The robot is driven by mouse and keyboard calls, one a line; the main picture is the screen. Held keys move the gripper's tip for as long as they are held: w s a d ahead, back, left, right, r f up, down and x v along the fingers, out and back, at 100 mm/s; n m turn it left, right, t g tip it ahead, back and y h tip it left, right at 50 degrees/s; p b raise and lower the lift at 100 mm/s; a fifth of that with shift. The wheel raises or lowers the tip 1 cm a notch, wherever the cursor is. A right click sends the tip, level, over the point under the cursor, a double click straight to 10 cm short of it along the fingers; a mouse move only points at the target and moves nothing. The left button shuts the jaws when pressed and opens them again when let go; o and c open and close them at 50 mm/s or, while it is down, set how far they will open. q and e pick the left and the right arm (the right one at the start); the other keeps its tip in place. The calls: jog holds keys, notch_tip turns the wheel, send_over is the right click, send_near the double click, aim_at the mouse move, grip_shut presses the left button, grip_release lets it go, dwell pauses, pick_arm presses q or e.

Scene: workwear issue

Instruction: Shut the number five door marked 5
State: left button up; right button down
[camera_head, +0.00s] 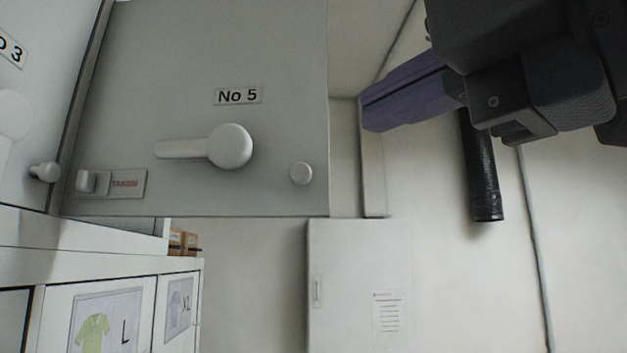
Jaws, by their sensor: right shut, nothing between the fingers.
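The number five door (200,60) is a grey panel at the upper left and middle, with a "No 5" plate, a pale round-ended handle (230,146) and a small round knob (300,173). Its right part reaches past the end of the white locker base, so it appears swung open; the exact angle is hard to tell. My right gripper (368,113) comes in from the upper right, its purple fingers shut and empty. Its tips appear just right of the door's free edge, apart from it in the picture; the depth between them is unclear. My left gripper is out of view.
The No 3 door (20,90) stands at the far left. Below are white cupboard fronts (150,300) with shirt pictures and small brown boxes (182,241) behind.

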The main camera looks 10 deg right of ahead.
aim_at(304, 167)
jog(key=d+p+x, duration=0.1)
jog(key=p+x, duration=0.1)
jog(key=x, duration=0.2)
jog(key=w+p+x, duration=0.1)
jog(key=p+x, duration=0.1)
jog(key=x, duration=0.2)
jog(key=d+p+x, duration=0.1)
jog(key=p+x, duration=0.1)
jog(key=x, duration=0.3)
jog(key=shift+w+d, duration=0.35)
jog(key=shift+a, duration=0.1)
